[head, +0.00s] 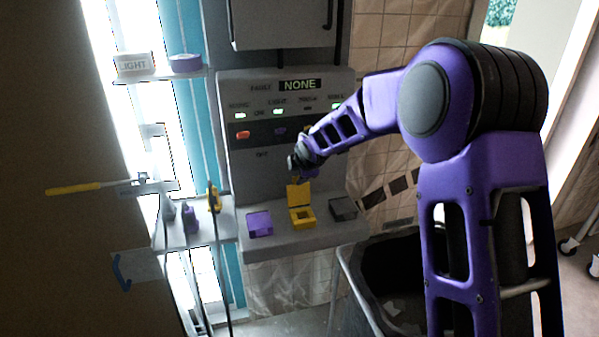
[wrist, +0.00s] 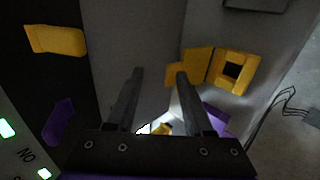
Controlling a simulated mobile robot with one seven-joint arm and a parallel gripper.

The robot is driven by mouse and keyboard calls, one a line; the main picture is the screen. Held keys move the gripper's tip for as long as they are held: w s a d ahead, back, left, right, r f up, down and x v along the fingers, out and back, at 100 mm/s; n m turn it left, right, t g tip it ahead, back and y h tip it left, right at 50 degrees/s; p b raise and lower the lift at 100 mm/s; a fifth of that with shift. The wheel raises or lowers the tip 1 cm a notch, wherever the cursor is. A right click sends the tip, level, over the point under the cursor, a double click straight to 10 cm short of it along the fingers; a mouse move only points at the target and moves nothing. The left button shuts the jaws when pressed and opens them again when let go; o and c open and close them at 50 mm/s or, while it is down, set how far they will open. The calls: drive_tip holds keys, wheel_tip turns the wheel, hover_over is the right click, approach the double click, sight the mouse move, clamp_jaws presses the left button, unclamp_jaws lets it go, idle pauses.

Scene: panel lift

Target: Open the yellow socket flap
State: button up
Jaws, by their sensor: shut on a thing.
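The yellow socket (head: 302,216) sits in the middle of the grey ledge. Its yellow flap (head: 298,193) stands raised at the back, and the square opening shows. In the wrist view the yellow socket (wrist: 250,75) is at right with its dark hole uncovered. The flap (wrist: 197,66) is beside it, and its narrow edge reaches to the right fingertip. My gripper (head: 298,162) is just above the flap, and its fingers (wrist: 158,75) show with a gap between them. It is shut on the flap, though the contact itself is not clear.
A purple socket (head: 259,223) and a dark grey socket (head: 343,208) flank the yellow one. The switch panel (head: 245,160) rises behind. A shelf (head: 170,236) with plugs stands at left, and a dark bin (head: 390,270) is below right.

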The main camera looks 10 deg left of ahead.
drive_tip(key=shift+f, duration=0.25)
drive_tip(key=v, duration=1.7)
drive_tip(key=shift+r+p, duration=0.35)
drive_tip(key=shift+r, duration=0.05)
drive_tip(key=shift+s, duration=0.15)
